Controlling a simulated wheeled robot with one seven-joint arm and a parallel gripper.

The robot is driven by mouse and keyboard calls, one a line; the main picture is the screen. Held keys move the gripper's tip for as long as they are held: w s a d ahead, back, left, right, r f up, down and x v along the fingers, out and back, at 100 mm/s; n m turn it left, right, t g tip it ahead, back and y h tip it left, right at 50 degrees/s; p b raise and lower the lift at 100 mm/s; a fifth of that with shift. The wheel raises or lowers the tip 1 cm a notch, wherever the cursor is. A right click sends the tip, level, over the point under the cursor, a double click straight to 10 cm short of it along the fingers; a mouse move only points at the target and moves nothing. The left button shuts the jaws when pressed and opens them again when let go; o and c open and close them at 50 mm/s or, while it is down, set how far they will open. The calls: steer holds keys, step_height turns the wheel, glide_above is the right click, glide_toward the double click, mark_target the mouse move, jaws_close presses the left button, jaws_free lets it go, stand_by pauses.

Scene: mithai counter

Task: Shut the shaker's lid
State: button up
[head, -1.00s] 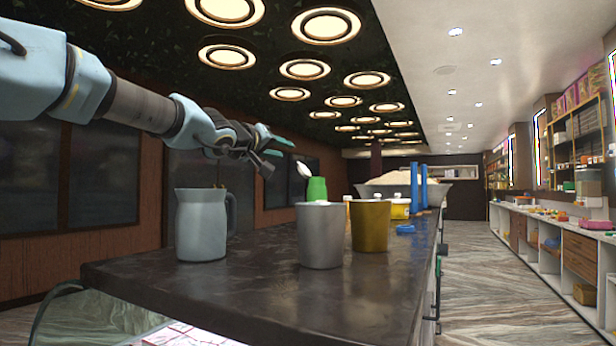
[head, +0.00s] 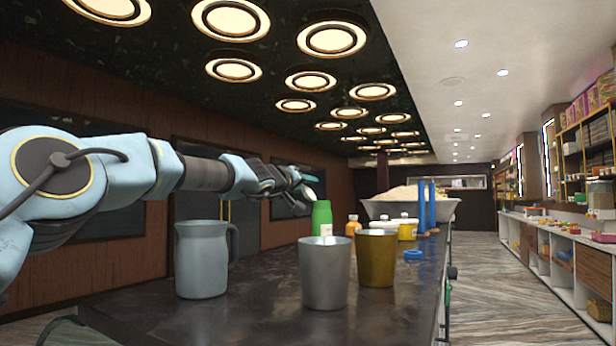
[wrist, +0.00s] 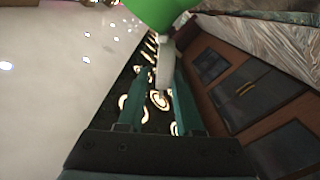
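The shaker (head: 322,216) is a green bottle standing upright on the dark counter, behind the silver cup. Its white lid (head: 309,193) stands open, tilted up to the left of the top. My gripper (head: 304,188) reaches in from the left at lid height, with its fingers around the lid's place. In the wrist view, the green body (wrist: 160,10) is at the top edge and the white lid (wrist: 165,65) points between the two teal fingers (wrist: 160,85). The fingers are apart, with gaps beside the lid; whether one touches it I cannot tell.
A grey jug (head: 202,260) stands below my arm. A silver cup (head: 325,275) and a brass cup (head: 376,260) stand in front of the shaker. Behind are an orange bottle (head: 352,227), blue posts (head: 427,205) and a wide pan (head: 445,208). The counter's right edge is near.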

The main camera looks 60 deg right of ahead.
steer(key=shift+d+f, duration=0.1)
steer(key=shift+d, duration=0.45)
jaws_close()
stand_by(1.2)
